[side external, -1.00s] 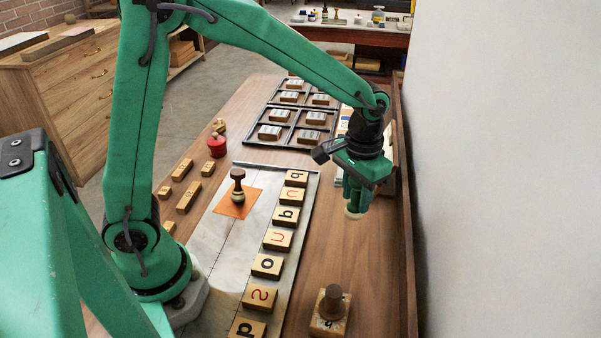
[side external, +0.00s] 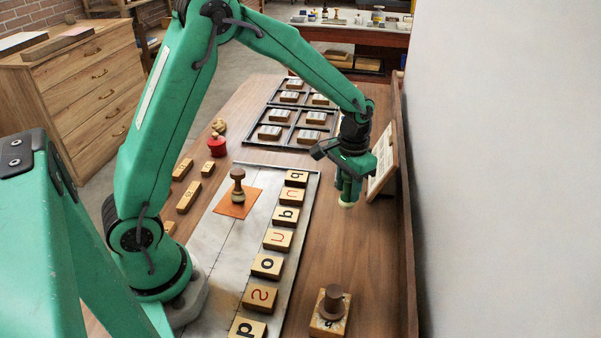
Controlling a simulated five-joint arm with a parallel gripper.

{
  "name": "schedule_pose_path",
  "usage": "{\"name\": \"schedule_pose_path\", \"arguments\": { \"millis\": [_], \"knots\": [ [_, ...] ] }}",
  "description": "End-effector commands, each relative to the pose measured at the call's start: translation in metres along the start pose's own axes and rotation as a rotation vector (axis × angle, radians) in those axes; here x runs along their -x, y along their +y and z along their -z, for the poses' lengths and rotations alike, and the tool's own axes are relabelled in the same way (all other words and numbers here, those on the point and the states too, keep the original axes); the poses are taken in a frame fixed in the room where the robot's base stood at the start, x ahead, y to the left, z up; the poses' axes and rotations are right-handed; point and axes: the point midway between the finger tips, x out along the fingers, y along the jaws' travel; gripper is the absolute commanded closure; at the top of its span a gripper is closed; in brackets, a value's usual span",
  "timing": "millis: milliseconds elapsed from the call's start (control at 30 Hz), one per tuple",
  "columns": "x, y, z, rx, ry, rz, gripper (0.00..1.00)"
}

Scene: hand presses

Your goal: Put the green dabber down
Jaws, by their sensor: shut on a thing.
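My gripper (side external: 349,188) is shut on the green dabber and holds it upright on the right side of the bench, beyond the row of letter blocks. Only the dabber's pale, rounded lower end (side external: 347,204) shows below the fingers. The rest of it is hidden by the gripper. The lower end appears to be above the wooden bench top (side external: 345,245); I cannot tell the exact gap.
Letter blocks (side external: 267,265) line the metal plate (side external: 215,270). A brown-handled tool (side external: 238,187) stands on an orange sheet (side external: 224,209). Another handled tool (side external: 332,304) stands on a block at front right. A framed card (side external: 380,165) leans near my gripper. Dark trays (side external: 290,145) lie behind.

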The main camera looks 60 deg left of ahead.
Motion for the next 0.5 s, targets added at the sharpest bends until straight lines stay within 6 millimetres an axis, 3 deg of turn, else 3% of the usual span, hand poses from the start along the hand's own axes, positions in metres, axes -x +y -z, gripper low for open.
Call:
{"name": "schedule_pose_path", "arguments": {
  "millis": [300, 500],
  "knots": [
    [-0.033, 0.0, -0.001, 0.0, -0.002, 0.0, 0.91],
    [-0.037, 0.0, -0.001, 0.0, -0.001, 0.0, 0.91]
  ]
}}
